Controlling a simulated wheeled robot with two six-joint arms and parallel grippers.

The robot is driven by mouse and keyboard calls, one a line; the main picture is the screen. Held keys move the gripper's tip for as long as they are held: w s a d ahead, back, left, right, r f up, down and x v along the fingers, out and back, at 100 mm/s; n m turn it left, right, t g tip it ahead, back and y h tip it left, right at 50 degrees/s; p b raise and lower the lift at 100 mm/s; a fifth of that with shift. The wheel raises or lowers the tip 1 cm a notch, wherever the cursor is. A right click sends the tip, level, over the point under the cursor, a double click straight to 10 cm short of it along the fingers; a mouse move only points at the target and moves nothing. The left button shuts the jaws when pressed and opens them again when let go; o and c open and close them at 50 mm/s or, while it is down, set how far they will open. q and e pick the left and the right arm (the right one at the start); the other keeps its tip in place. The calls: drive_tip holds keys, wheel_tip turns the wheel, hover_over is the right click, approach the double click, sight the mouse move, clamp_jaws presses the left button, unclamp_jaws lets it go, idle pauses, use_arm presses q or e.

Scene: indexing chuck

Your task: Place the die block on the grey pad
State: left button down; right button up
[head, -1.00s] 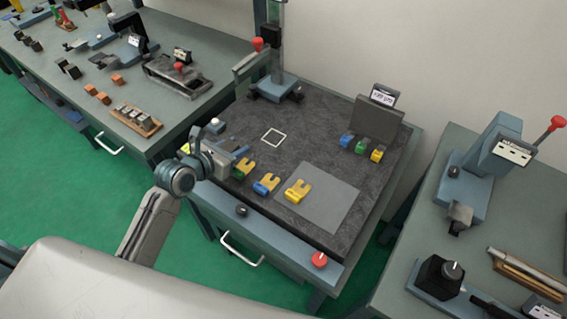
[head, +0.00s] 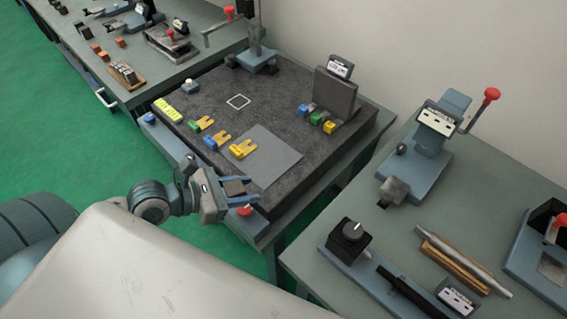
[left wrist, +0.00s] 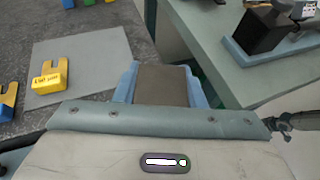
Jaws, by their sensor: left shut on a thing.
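The die block is a dark grey-brown block (head: 234,186) between the blue fingers of my left gripper (head: 240,190). The gripper is shut on it. In the left wrist view the block (left wrist: 162,85) sits between both fingers. The grey pad (head: 272,158) is a flat, lighter square on the dark slab. It also shows in the left wrist view (left wrist: 85,60), left of the block. The block is off the pad, near the bench's front edge by the pad's near corner. A jointed part at the right edge of the left wrist view seems to be my right gripper (left wrist: 284,126), too small to read.
A yellow forked piece (head: 243,149) lies at the pad's left edge. A red knob (head: 245,210) sits close to my left gripper. Most of the pad is bare. Another bench (head: 320,255) stands on the right.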

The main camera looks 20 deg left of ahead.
use_arm(q)
drive_tip(key=shift+s+d, duration=0.15)
drive_tip(key=shift+d, duration=0.25)
drive_tip(key=shift+w+d, duration=0.1)
drive_tip(key=shift+w, duration=0.1)
drive_tip(key=w, duration=0.1)
drive_tip(key=w+b, duration=0.1)
drive_tip(key=w, duration=0.1)
drive_tip(key=w+b, duration=0.1)
drive_tip(key=w, duration=0.1)
drive_tip(key=shift+w+f, duration=0.1)
drive_tip(key=shift+f, duration=0.2)
hover_over(280, 162)
drive_tip(key=shift+f, duration=0.45)
wheel_tip(280, 162, down, 3)
drive_tip(key=shift+r+p, duration=0.1)
drive_tip(key=shift+p, duration=0.2)
drive_tip(key=shift+f, duration=0.3)
drive_tip(key=shift+f, duration=0.1)
